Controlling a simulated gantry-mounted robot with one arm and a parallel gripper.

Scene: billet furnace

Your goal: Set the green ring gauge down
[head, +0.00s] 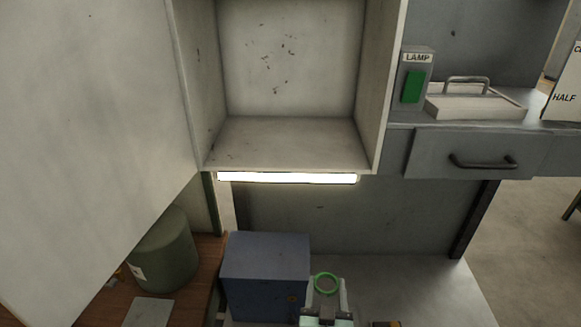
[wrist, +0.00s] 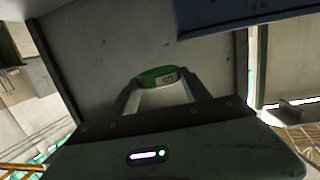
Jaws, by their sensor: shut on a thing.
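The green ring gauge (head: 327,283) shows at the bottom middle of the head view, just right of a blue box. My gripper (head: 327,287) is shut on the ring, with one finger on each side of it. In the wrist view the green ring (wrist: 158,77) sits between the two fingertips of my gripper (wrist: 158,84), with a small marking on its side. I cannot tell from these views whether the ring touches a surface.
The blue box (head: 265,272) stands close to the left of my gripper. An empty open cabinet (head: 290,140) with a lit lamp strip (head: 287,178) is above. A green canister (head: 163,252) stands on a wooden bench at left. A drawer (head: 470,153) and white tray (head: 475,104) are at right.

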